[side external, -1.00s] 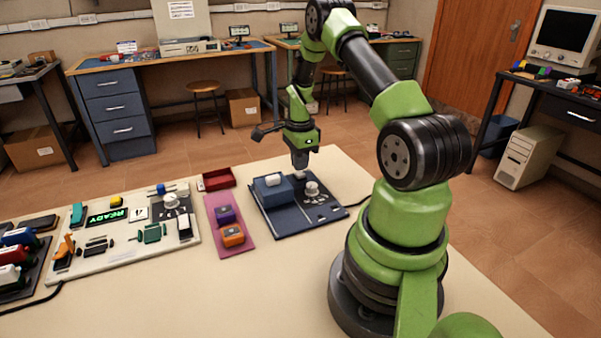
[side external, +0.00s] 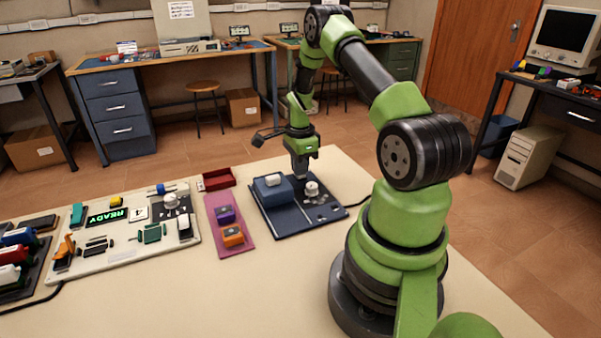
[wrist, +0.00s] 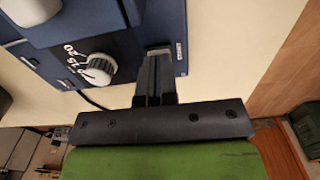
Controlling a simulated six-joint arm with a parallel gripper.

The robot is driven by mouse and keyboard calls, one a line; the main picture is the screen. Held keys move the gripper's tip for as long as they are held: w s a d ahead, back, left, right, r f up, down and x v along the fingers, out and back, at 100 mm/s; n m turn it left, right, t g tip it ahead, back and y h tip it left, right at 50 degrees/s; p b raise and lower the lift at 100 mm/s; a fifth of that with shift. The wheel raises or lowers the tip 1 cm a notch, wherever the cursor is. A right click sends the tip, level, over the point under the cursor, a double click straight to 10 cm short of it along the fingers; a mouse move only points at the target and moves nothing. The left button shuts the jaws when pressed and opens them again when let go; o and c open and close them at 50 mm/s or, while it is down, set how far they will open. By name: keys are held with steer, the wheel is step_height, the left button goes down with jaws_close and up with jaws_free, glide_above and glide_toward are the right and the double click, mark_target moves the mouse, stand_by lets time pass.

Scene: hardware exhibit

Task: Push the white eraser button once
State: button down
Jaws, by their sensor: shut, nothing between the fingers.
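My gripper (side external: 301,176) is shut and empty, pointing down over the back of the dark blue panel (side external: 290,226). In the wrist view its closed fingers (wrist: 157,58) reach a small pale piece (wrist: 158,47) at the panel's edge, likely the white eraser button. The fingers hide most of this piece, and I cannot tell whether it is pressed down. A white knob (side external: 312,188) stands just right of the fingers; its number scale shows in the wrist view. Left of the fingers, a blue box (side external: 267,194) carries a rounded white piece (side external: 273,180).
A pink mat (side external: 216,205) with purple (side external: 225,214) and orange (side external: 232,236) blocks lies left of the panel. A red tray (side external: 219,179) is behind it. A cream board (side external: 110,256) with several parts lies farther left. The table front is clear.

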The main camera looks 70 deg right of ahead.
steer(key=shift+f, duration=0.2)
steer(key=shift+r, duration=3.55)
steer(key=w+a+r+n+t, duration=0.2)
steer(key=a+r+n+t, duration=0.2)
steer(key=a+r+n, duration=1.05)
steer(key=s+a+r+n+t+y, duration=0.1)
steer(key=s+a+r+n, duration=0.3)
steer(key=s+a, duration=0.2)
steer(key=s+a+r+n+t+y, duration=0.1)
steer(key=s+a+r+n, duration=0.3)
steer(key=a, duration=0.5)
steer(key=shift+s+t, duration=0.6)
steer(key=shift+s, duration=0.4)
